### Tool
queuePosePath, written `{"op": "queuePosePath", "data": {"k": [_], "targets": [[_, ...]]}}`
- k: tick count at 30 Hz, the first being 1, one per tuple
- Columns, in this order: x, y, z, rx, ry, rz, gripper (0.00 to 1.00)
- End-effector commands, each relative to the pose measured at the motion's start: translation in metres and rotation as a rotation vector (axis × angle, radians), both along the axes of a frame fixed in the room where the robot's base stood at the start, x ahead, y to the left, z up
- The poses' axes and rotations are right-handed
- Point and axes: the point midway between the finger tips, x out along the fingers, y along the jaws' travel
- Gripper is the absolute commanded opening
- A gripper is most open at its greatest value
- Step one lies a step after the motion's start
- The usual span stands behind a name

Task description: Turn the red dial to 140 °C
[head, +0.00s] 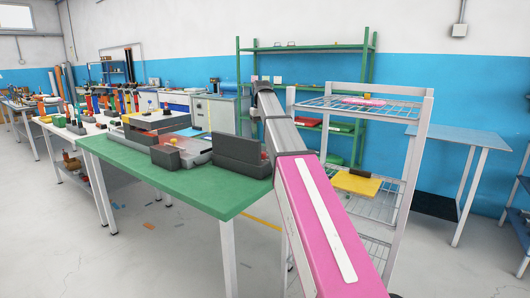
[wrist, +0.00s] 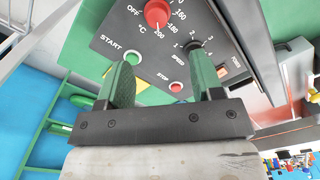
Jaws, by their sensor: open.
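The red dial (wrist: 157,13) shows at the top of the wrist view, on a dark grey control panel (wrist: 105,45). OFF, °C and numbers such as 160, 180 and 200 surround it. A pale mark at its lower edge lies near 200, but its exact setting is hard to read. My gripper (wrist: 162,65) is open, with two green fingers spread apart. In the head view my arm's far end hides the gripper and the dial cannot be made out.
The panel also has a green START button (wrist: 132,57), a red STOP button (wrist: 176,87), a black speed knob (wrist: 193,45) and a power switch (wrist: 222,72). Dark grey blocks (head: 240,152) stand on the green table (head: 150,178). A wire shelf (head: 362,205) stands right of my arm.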

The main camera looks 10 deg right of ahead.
Motion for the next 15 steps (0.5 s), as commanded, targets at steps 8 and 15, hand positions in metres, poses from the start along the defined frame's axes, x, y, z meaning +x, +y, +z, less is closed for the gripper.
{"op": "queuePosePath", "data": {"k": [8, 15], "targets": [[-0.003, -0.003, -0.027, 0.0, 0.008, -0.006, 0.6], [-0.002, -0.003, -0.07, 0.0, 0.007, -0.005, 0.6]]}}
